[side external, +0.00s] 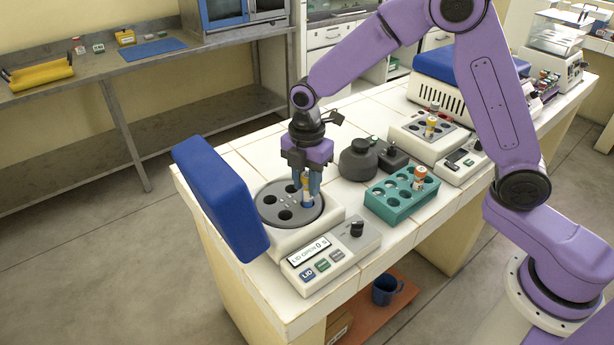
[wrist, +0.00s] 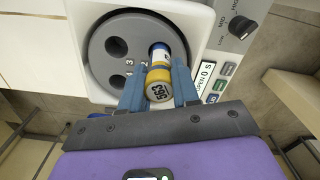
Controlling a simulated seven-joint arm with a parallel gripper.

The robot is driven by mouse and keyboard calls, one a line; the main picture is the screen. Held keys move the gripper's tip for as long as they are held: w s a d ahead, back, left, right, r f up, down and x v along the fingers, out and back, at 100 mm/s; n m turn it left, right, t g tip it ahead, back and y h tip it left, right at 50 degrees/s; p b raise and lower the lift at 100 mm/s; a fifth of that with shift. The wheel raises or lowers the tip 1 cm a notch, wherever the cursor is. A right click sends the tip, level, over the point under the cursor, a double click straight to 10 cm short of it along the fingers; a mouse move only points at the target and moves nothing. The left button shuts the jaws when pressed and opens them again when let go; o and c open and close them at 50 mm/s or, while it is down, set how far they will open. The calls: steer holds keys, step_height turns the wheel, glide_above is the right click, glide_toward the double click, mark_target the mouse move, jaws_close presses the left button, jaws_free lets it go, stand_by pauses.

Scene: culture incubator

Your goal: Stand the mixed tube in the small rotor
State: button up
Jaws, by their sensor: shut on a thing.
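My gripper (side external: 308,183) is shut on a tube (side external: 306,187) with a yellow-orange cap and a white and blue body. In the wrist view, the tube (wrist: 160,53) lies between the two blue fingers, and its cap bears a printed code. The small rotor (side external: 268,209) is a grey disc with several dark holes, in a white centrifuge. It also shows in the wrist view (wrist: 132,32). The tube's lower end is at the right side of the rotor, over or in a hole; I cannot tell how deep. Its hole is hidden by the tube.
The blue lid (side external: 218,195) stands open left of the rotor. The control panel (side external: 330,255) reads "LID OPEN 0 S". A teal rack (side external: 400,207) with an orange-capped tube (side external: 419,177) stands to the right. A dark mixer (side external: 358,163) and a block with a tube (side external: 431,127) stand behind.

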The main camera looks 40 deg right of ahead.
steer(key=shift+f, duration=1.15)
steer(key=o, duration=1.4)
steer(key=shift+r, duration=3.75)
